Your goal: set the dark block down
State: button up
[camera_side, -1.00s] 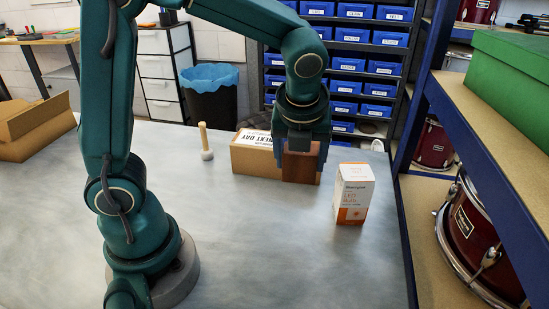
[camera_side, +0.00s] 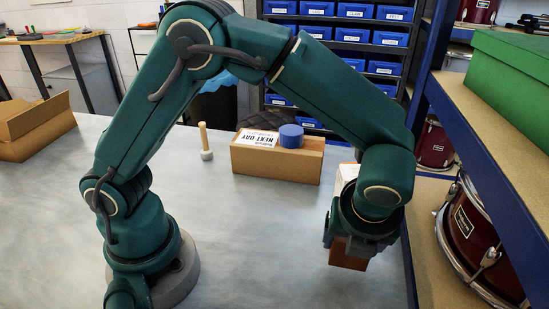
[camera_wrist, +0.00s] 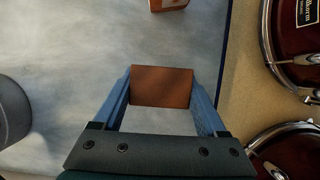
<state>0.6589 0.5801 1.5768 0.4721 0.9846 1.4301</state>
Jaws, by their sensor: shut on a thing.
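The dark block (camera_side: 347,254) is reddish brown and sits between the jaws of my gripper (camera_side: 352,240), at the front right of the table in the side view. In the wrist view the block (camera_wrist: 161,87) is gripped between the two blue fingers of my gripper (camera_wrist: 161,95). My gripper points down over bare grey tabletop (camera_side: 270,235). I cannot tell whether there is a gap under the block. The upper part of the block is hidden by the gripper in the side view.
A white-and-orange box (camera_side: 345,177) stands behind my gripper, mostly hidden. A cardboard box (camera_side: 270,165) carries a blue cylinder (camera_side: 291,136). A mallet (camera_side: 205,141) stands left of it. The shelf unit (camera_side: 490,165) with drums borders the right edge. The front middle is clear.

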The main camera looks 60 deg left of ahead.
aim_at(347, 259)
jog(key=shift+f, duration=1.9)
jog(key=shift+f, duration=0.15)
jog(key=o, duration=1.3)
jog(key=shift+o, duration=0.2)
jog(key=v, duration=1.2)
jog(key=s+a+r+n+t+h, duration=0.1)
jog(key=s+a+n, duration=0.3)
jog(key=n, duration=0.9)
jog(key=s+a+r+n+t+h, duration=0.1)
jog(key=s+a+n, duration=0.3)
jog(key=a+n, duration=0.7)
jog(key=r+n+h, duration=0.1)
jog(key=n, duration=0.2)
jog(key=shift+s+r, duration=0.3)
jog(key=shift+s, duration=0.1)
